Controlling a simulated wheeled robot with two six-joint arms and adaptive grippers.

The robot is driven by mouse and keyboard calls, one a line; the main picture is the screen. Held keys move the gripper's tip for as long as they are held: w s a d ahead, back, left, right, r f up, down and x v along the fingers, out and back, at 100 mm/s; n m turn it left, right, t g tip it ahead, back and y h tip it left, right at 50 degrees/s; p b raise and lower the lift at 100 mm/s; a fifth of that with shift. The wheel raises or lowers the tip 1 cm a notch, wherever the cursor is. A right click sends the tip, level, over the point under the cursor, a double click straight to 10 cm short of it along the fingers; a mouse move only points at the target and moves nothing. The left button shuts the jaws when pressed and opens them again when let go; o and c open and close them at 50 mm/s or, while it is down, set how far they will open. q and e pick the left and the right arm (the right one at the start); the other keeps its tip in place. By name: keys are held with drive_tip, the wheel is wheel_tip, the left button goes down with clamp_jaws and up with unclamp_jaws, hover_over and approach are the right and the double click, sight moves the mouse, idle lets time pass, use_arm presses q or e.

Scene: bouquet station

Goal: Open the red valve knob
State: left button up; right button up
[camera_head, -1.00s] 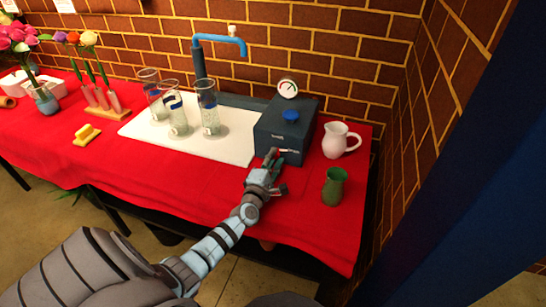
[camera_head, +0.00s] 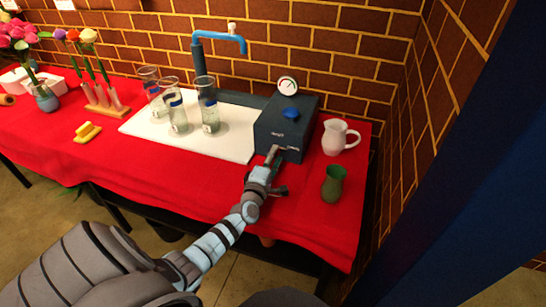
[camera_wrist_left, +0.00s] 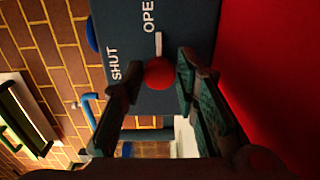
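The red valve knob (camera_wrist_left: 158,73) is a round ball on the front of the dark blue-grey box (camera_head: 298,131). In the left wrist view a short pale bar lies just above it, between the lettering "SHUT" and the partly cut-off "OPE". My left gripper (camera_head: 276,172) is at the box front in the head view, where I cannot make out the knob. In the left wrist view its two fingers (camera_wrist_left: 157,79) stand apart on either side of the knob, with a gap showing on the left; contact on the right is unclear. My right gripper is not in view.
A white jug (camera_head: 338,137) and a green jug (camera_head: 334,184) stand right of the box. Several glass cylinders (camera_head: 209,105) stand on a white mat (camera_head: 235,145) to its left. Red cloth (camera_head: 190,185) in front is clear.

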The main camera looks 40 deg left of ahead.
use_arm(q)
drive_tip(key=shift+o, duration=1.4)
drive_tip(key=v, duration=1.2)
